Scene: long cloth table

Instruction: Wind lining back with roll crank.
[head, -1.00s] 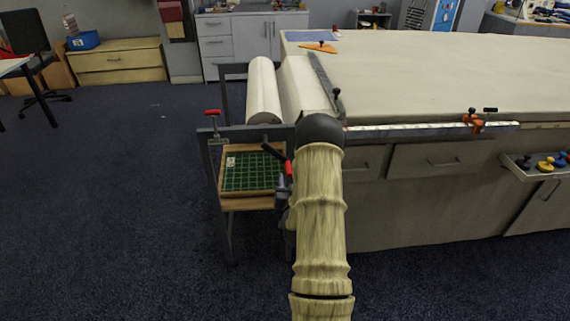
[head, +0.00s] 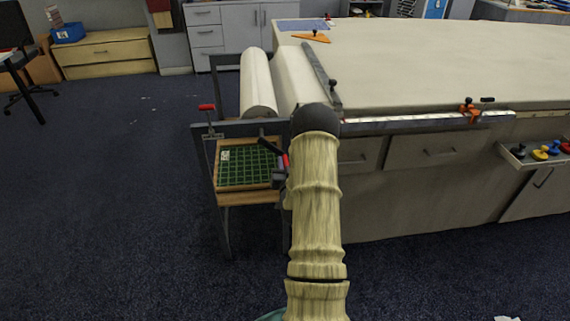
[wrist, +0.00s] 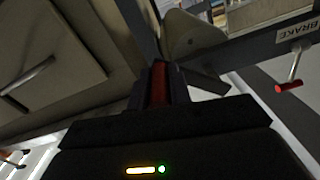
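The roll of pale lining (head: 258,84) lies in the metal stand at the left end of the table, with cloth beside it running up onto the tabletop. The crank's black arm (head: 270,147) sits at the near side of the stand. Its red handle (head: 286,160) is at my gripper (head: 280,178), partly behind my arm. In the wrist view the red handle (wrist: 160,85) stands between the two dark fingers of my gripper (wrist: 160,92), which look closed on it. The crank hub is mostly hidden.
A red-tipped lever (head: 207,107), labelled BRAKE in the wrist view (wrist: 291,86), stands left of the crank. Below is a wooden tray with a green grid (head: 247,165). The table (head: 450,65) and its drawers are to the right.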

